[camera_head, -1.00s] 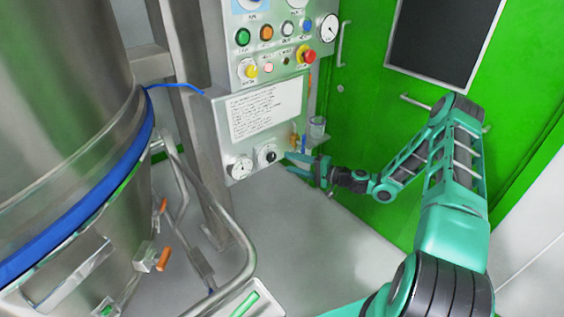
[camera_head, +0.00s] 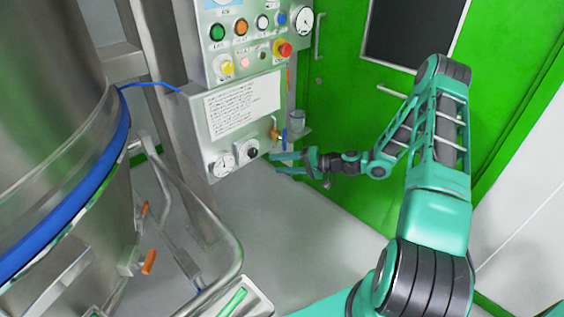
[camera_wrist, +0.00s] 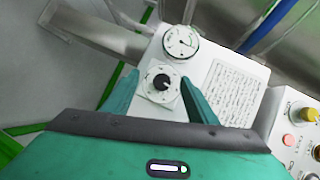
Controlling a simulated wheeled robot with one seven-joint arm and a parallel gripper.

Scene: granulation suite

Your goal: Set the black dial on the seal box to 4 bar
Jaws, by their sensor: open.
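The black dial (camera_head: 252,153) sits on a pale scale plate on the front of the seal box (camera_head: 232,176), low on the grey panel. In the wrist view the black dial (camera_wrist: 161,81) lies between my two open fingers, with a light mark on it. Its scale figures are too small to read. A round gauge (camera_head: 222,165) is mounted beside it, and this gauge also shows in the wrist view (camera_wrist: 181,42). My gripper (camera_head: 276,163) is open and empty, just right of the dial in the head view. I cannot tell any contact with the dial.
Above is a control panel with coloured buttons and a red emergency knob (camera_head: 285,49). A printed sheet (camera_head: 243,103) is on the seal box. A small valve and cup (camera_head: 297,121) are at its right. A steel vessel (camera_head: 50,120) and bent rails stand left.

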